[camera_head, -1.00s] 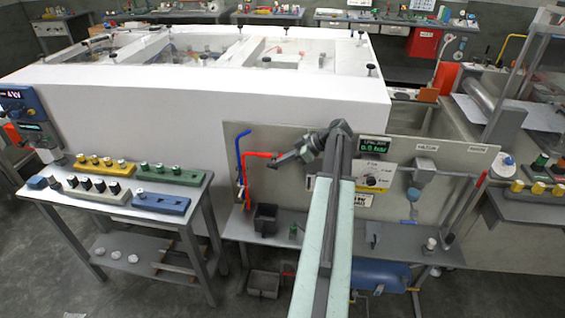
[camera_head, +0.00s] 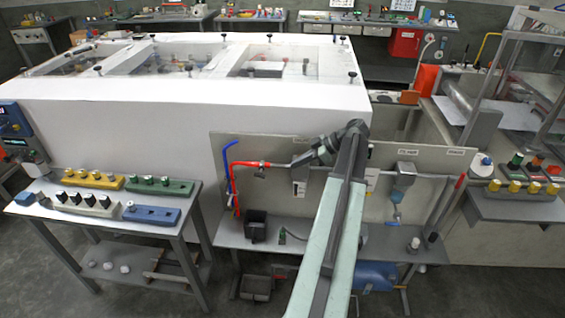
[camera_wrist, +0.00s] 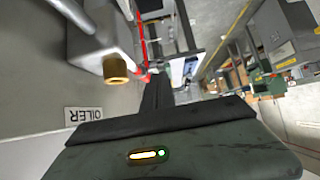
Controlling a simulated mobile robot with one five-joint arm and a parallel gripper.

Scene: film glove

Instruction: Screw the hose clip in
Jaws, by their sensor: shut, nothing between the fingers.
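The red hose (camera_head: 250,165) runs along the upright grey panel and bends downward at its left end. A small metal piece (camera_head: 260,174) sits on the hose near its right end; it may be the hose clip, but it is too small to tell. My gripper (camera_head: 296,161) is shut and empty, in front of the panel to the right of that piece. In the wrist view my gripper (camera_wrist: 157,92) shows as a narrow dark shape. The red hose (camera_wrist: 140,38) shows beyond it. The clip's screw cannot be made out.
A brass nut (camera_wrist: 115,68) on a grey fitting is close to my gripper, above an OILER label (camera_wrist: 84,115). A side table (camera_head: 190,205) with coloured blocks is at left. My arm hides part of the panel.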

